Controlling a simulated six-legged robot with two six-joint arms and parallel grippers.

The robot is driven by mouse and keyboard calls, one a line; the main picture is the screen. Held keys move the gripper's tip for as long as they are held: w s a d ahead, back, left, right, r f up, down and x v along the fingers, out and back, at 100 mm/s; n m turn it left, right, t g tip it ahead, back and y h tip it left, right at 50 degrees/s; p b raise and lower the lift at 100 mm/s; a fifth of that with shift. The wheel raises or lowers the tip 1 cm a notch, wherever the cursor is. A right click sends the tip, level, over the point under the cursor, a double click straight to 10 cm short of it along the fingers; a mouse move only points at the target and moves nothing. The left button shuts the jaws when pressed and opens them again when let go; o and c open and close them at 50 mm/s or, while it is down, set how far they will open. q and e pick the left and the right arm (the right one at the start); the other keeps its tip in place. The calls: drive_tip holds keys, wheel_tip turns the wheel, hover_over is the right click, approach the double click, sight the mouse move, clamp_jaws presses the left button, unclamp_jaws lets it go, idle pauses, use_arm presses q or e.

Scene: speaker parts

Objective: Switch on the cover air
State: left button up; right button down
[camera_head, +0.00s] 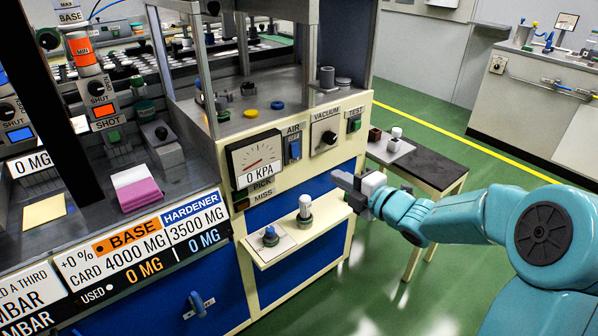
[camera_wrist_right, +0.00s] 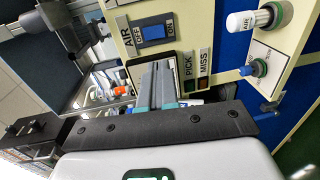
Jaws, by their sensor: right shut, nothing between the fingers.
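The blue AIR switch (camera_head: 294,148) is set in the cream panel, between the gauge and the VACUUM knob. It also shows in the right wrist view (camera_wrist_right: 153,32), with OFF and ON labels beside it; I cannot tell which way it is set. My right gripper (camera_head: 341,181) is in front of the panel, to the right of and below the switch in the head view. In the right wrist view its fingers (camera_wrist_right: 158,86) are together, empty, and apart from the switch in the picture. My left gripper is not in view.
The gauge (camera_head: 256,160) reads 0 KPA. The VACUUM knob (camera_head: 329,137) and green TEST button (camera_head: 355,125) are right of the switch. A shelf (camera_head: 290,246) below holds a white-capped and a blue-topped part. A small dark-topped table (camera_head: 425,168) stands to the right.

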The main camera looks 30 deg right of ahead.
sight(296, 156)
drive_tip(key=shift+s+d+f, duration=0.1)
drive_tip(key=shift+d, duration=0.05)
drive_tip(key=w, duration=0.4)
drive_tip(key=w+f, duration=0.1)
drive_tip(key=w, duration=0.4)
drive_tip(key=w+a, duration=0.1)
drive_tip(key=w, duration=0.4)
drive_tip(key=shift+a+f, duration=0.1)
drive_tip(key=shift+f, duration=0.3)
